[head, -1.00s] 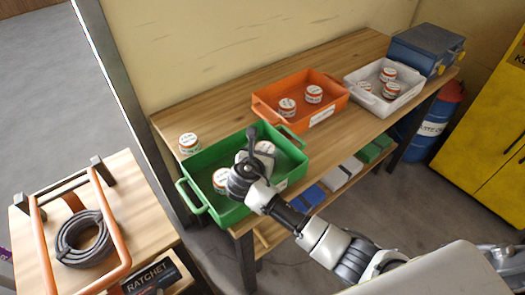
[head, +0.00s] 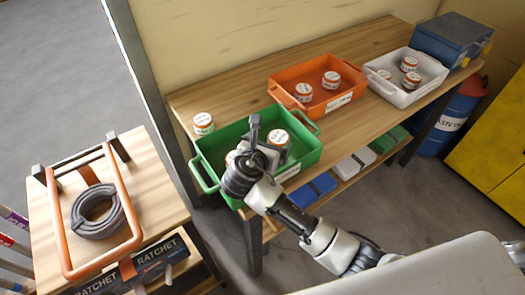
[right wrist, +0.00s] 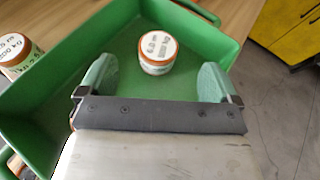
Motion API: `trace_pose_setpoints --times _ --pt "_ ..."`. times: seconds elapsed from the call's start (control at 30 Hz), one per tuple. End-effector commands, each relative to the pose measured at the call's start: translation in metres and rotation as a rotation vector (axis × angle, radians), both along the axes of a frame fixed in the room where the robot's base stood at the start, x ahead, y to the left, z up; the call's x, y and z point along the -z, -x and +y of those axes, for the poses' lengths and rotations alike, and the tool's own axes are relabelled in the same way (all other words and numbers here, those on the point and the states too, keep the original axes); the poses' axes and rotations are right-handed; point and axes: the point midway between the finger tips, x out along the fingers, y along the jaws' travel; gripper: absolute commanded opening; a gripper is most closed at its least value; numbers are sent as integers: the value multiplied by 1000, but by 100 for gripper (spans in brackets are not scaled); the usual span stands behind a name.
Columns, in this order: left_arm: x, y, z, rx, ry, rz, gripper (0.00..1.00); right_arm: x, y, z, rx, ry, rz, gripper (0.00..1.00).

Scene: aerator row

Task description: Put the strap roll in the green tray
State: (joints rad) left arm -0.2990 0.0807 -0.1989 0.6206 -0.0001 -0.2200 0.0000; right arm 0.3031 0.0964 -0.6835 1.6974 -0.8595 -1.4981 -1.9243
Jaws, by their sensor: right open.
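The green tray (head: 205,183) stands at the near left end of the long bench. A third roll (head: 203,123) stands on the bench top just outside the tray's back left corner. My right gripper (head: 254,128) is over the tray. In the right wrist view the gripper (right wrist: 157,80) is open and empty, with a roll (right wrist: 157,52) inside the tray just beyond its fingers. My left gripper is out of view.
An orange tray (head: 318,111) and a white tray (head: 405,101), each holding rolls, stand further right, before a blue box (head: 452,42). A side bench at left holds a dark coil (head: 98,212) within an orange frame. Bare bench top lies behind the trays.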

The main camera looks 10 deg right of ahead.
Motion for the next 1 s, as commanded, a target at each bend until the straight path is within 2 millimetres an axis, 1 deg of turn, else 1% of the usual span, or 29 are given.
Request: trace_pose_setpoints --times 0.03,0.1,0.3,0.43,1.0 --pt "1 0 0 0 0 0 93 -3 8 7 -2 -4 0 93" --pt "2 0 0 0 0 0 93 -8 17 13 -1 -4 0 93" --pt "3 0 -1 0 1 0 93 -16 33 24 0 -1 0 93" --pt "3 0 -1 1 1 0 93 -18 36 26 0 -1 0 93" --pt "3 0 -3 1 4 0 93 -18 36 26 0 -1 1 93"
